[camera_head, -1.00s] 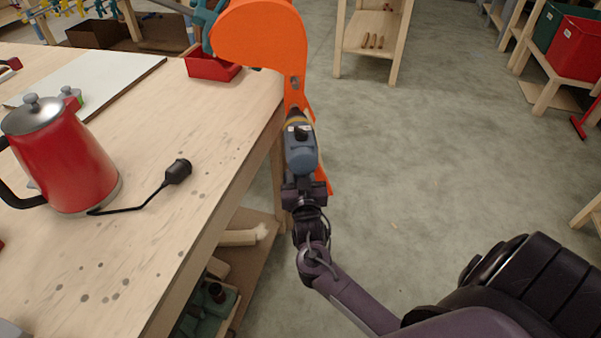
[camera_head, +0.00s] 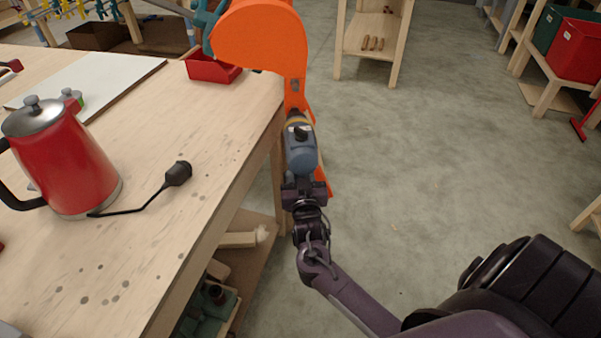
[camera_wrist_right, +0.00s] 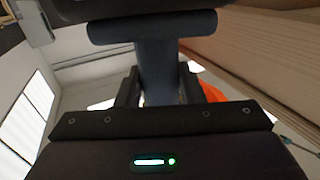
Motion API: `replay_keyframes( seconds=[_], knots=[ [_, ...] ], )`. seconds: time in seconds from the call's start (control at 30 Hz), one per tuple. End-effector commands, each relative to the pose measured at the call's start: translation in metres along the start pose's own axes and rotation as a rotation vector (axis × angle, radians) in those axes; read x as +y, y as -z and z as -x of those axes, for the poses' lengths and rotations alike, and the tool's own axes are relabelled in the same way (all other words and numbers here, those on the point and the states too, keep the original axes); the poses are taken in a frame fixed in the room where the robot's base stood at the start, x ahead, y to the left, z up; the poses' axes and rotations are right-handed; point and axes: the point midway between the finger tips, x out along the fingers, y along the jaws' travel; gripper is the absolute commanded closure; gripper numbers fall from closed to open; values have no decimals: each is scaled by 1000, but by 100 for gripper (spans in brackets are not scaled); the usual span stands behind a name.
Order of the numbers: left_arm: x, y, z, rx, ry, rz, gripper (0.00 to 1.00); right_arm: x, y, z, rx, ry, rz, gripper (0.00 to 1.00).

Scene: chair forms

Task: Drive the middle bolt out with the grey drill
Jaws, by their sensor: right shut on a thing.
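The grey drill (camera_head: 300,152) is held in my right gripper (camera_head: 303,184), which is shut on it. The drill's nose points away from me at the orange chair form (camera_head: 262,38), close to its lower part beside the table edge. A small dark spot (camera_head: 295,86) shows on the orange form just ahead of the drill. I cannot tell whether it is the middle bolt or whether the bit touches it. In the right wrist view the grey drill body (camera_wrist_right: 155,65) is between the jaws, with a bit of orange form (camera_wrist_right: 212,92) behind. My left gripper is not in view.
The wooden table (camera_head: 225,150) fills the left, with a red kettle (camera_head: 70,160), a black corded piece (camera_head: 178,173), a red bin (camera_head: 212,70) and a white board (camera_head: 95,78). Open floor (camera_head: 430,150) lies right. A clamp-like teal part (camera_head: 205,22) touches the form.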

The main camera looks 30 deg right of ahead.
Motion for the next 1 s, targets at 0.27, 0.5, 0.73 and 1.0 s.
replay_keyframes(
  seconds=[0.27,0.5,0.73,1.0],
  knots=[
    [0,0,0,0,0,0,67,0,5,-5,12,0,-4,100],
    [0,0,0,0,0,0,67,-1,6,-7,12,0,-4,100],
    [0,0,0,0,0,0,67,-1,5,-7,12,0,-4,100],
    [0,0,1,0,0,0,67,-1,6,-9,13,0,-4,100]
  ],
)
